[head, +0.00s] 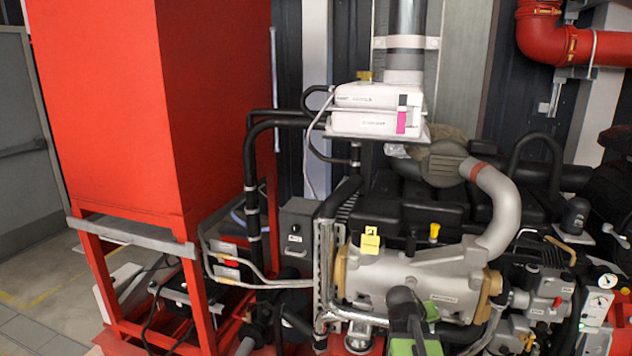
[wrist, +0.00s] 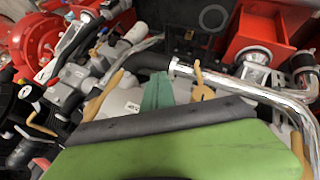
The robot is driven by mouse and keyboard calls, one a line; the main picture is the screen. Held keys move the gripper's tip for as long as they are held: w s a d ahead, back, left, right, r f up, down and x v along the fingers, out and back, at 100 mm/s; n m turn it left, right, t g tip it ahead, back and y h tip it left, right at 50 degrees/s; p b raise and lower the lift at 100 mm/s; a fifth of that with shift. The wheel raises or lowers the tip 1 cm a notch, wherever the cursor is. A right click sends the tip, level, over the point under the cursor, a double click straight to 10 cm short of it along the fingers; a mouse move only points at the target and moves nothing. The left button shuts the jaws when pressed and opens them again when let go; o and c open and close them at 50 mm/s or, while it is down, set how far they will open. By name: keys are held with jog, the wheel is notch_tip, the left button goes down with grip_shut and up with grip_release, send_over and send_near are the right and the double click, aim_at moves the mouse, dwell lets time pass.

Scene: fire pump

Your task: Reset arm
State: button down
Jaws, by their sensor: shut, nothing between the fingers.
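My gripper (wrist: 157,92) shows in the wrist view as narrow teal fingers held together beyond a dark grey bar and a broad green part of my own arm. The fingers are shut with nothing between them. In the head view my arm's green and dark grey end (head: 408,325) is at the bottom, in front of the grey engine housing (head: 395,280). I cannot tell the exact gap between it and the housing.
A tall red tank (head: 150,100) on a red frame stands at left. A silver pipe (wrist: 240,88) crosses the wrist view close by the fingers. Pump valves and gauges (head: 598,305) crowd the right. Open floor (head: 50,270) lies at far left.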

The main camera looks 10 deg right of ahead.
jog(key=s+a+f+n+g+y, duration=0.1)
jog(key=s+a+y, duration=0.1)
jog(key=a, duration=0.8)
jog(key=s+a+f+g+y, duration=0.1)
jog(key=a+f+y, duration=0.1)
jog(key=a, duration=0.8)
jog(key=s+a+f+n+g+y, duration=0.1)
jog(key=s+a+f+y, duration=0.1)
jog(key=a, duration=0.8)
jog(key=shift+s+a+f+n+y, duration=0.25)
jog(key=shift+s+a+n+y, duration=0.1)
jog(key=shift+y, duration=0.25)
